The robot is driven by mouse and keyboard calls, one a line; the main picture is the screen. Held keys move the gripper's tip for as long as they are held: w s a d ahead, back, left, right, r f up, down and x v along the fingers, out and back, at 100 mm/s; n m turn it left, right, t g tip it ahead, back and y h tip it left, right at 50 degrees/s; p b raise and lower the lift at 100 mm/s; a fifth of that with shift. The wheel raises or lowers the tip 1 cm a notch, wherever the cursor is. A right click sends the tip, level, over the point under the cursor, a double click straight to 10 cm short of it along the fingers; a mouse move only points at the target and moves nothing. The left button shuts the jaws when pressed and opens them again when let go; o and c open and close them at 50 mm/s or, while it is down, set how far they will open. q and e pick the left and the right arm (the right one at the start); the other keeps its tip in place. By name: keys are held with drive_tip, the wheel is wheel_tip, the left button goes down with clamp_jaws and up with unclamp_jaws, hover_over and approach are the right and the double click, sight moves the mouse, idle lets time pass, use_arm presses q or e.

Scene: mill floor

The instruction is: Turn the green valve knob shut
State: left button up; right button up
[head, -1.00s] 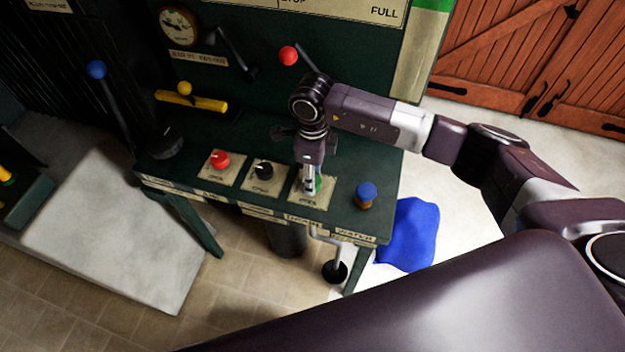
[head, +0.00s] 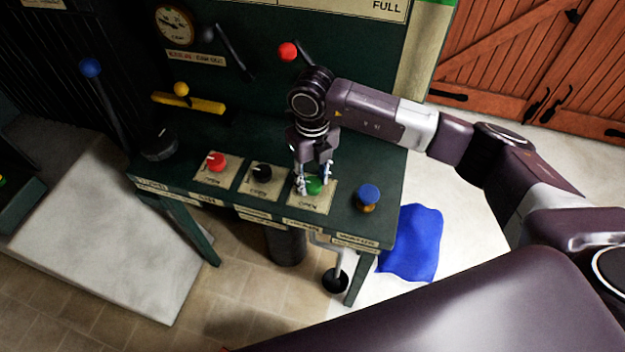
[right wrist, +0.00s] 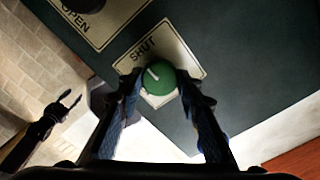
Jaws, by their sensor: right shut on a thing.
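The green valve knob (head: 314,186) sits on a pale plate (head: 322,202) near the right end of the green bench. My right gripper (head: 315,172) reaches down onto it from above and is shut on it. In the right wrist view the knob (right wrist: 158,78) lies between the two fingertips (right wrist: 160,84), one on each side. Its white mark points to the upper left, toward the word SHUT on the plate. My left gripper is not in the head view; a dark forked shape at the left of the right wrist view may be it, too unclear to tell.
A black knob (head: 264,170) and a red knob (head: 216,161) stand to the left on similar plates. A blue knob (head: 368,192) is close on the right. A red-tipped lever (head: 288,51) rises behind my right arm. A blue cloth (head: 412,243) lies on the floor.

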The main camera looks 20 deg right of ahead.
sight(313, 183)
drive_tip(key=shift+r+m, duration=0.1)
drive_tip(key=shift+m, duration=0.3)
drive_tip(key=o, duration=1.2)
drive_tip(key=shift+c, duration=0.2)
wheel_tip(313, 183, up, 12)
